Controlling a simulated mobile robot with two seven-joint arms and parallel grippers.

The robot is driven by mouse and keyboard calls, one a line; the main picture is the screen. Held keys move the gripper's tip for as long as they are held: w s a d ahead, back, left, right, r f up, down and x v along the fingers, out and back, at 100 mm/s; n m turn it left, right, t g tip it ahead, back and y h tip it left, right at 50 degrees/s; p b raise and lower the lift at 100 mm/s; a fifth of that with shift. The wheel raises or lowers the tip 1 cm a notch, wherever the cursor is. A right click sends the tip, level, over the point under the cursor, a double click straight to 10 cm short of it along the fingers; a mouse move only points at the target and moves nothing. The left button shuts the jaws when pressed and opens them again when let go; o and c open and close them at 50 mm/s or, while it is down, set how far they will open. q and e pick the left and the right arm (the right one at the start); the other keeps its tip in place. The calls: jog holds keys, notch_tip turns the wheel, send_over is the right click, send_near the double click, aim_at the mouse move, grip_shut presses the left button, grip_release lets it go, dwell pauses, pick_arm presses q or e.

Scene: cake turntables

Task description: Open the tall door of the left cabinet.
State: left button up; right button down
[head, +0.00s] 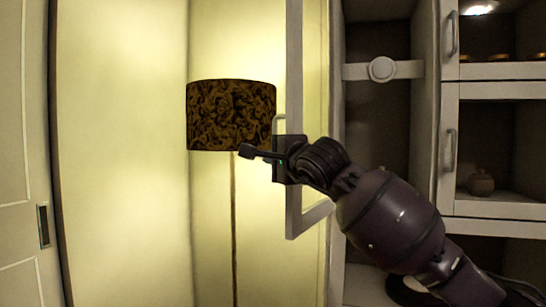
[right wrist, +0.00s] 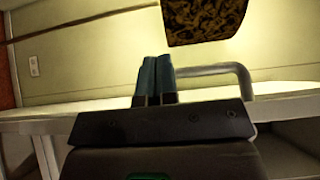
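The tall door (head: 294,70) of the left cabinet stands swung out, seen nearly edge-on, with its lower corner above the floor. Its bar handle (head: 279,118) is on the left face, partly hidden by my right gripper (head: 250,152). In the right wrist view the right gripper's two fingers (right wrist: 156,75) are together, and the handle (right wrist: 215,69) runs from beside them to the right. The fingers cover the bar's other end; whether they touch it is unclear. The cabinet interior (head: 378,120) shows dark behind the door. My left gripper is not in view.
A floor lamp with a dark patterned shade (head: 231,115) stands left of the door, near my right gripper. Glass-fronted cabinet doors (head: 450,150) are at the right, with a small pot (head: 481,183) behind one. A white door (head: 22,200) is at the far left.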

jog(key=shift+w+d+f, duration=0.1)
jog(key=shift+w+d, duration=0.05)
jog(key=shift+d, duration=0.2)
